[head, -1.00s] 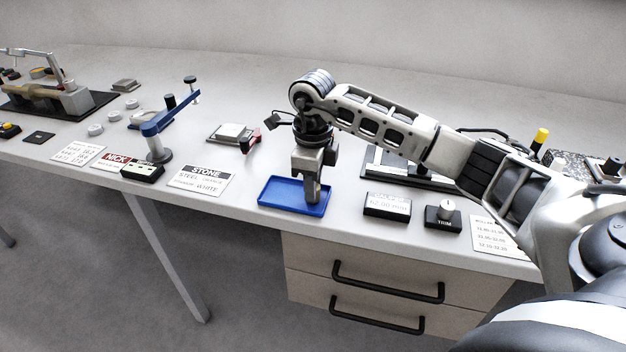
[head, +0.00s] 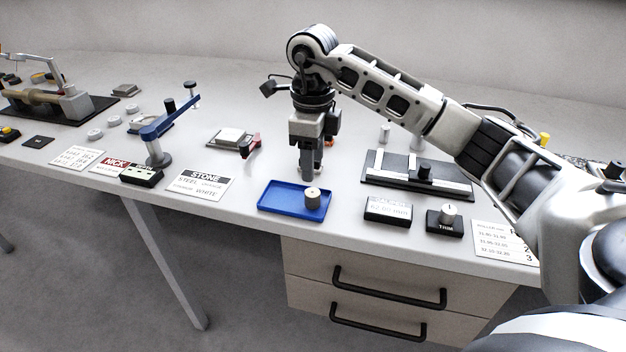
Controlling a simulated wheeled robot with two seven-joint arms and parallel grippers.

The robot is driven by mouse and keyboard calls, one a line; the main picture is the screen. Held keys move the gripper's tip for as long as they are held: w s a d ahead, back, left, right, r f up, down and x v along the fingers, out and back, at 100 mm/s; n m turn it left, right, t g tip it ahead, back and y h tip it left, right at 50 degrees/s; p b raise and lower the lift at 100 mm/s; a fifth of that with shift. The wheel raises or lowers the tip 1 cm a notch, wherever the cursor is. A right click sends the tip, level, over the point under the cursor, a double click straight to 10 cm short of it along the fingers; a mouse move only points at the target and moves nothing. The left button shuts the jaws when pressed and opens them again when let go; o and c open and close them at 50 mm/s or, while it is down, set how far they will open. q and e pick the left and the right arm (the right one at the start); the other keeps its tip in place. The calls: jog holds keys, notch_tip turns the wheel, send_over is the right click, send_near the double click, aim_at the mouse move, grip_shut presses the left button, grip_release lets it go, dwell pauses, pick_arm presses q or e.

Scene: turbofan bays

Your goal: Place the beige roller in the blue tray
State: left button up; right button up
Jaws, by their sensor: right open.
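The beige roller (head: 312,197) stands upright in the right part of the blue tray (head: 277,206). The tray lies near the front edge of the bench. My right gripper (head: 311,176) points down just behind the tray, above and behind the roller, open and apart from it. My left gripper is not in view.
A display box (head: 387,209) and a TRIM knob box (head: 444,220) sit right of the tray. A black fixture with pale rails (head: 415,175) lies behind them. Bench between card and tray is clear.

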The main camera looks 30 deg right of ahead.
notch_tip(320, 180, up, 5)
jog(key=s+a+f+n+g+y, duration=0.15)
jog(key=a+f+y, duration=0.25)
jog(key=a, duration=0.4)
jog(key=s+a+f+y, duration=0.2)
jog(key=a+f+y, duration=0.15)
jog(key=a, duration=0.45)
jog(key=s+a+r+m+t+y, duration=0.2)
jog(key=a+m+y, duration=0.2)
jog(key=a+y, duration=0.2)
jog(key=s+a+r+m+t+y, duration=0.2)
jog(key=a+m+y, duration=0.2)
jog(key=a+y, duration=0.2)
jog(key=w+d+f+m+t+h, duration=0.1)
jog(key=d+f+m+t+h, duration=0.5)
jog(key=m, duration=0.6)
jog(key=d+f+m+t+h, duration=0.2)
jog(key=f+m+t+h, duration=0.15)
jog(key=m+t, duration=0.75)
jog(key=s+d+f+m+g+h, duration=0.2)
jog(key=s+f+m+g+h, duration=0.1)
jog(key=s+f+m, duration=0.3)
jog(key=s+d+f+m+g+h, duration=0.2)
jog(key=s+f+m+g+h, duration=0.2)
jog(key=f, duration=0.6)
jog(key=shift+s+d+m+g, duration=0.4)
jog(key=shift+s+m+g, duration=0.55)
jog(key=shift+s+g, duration=0.15)
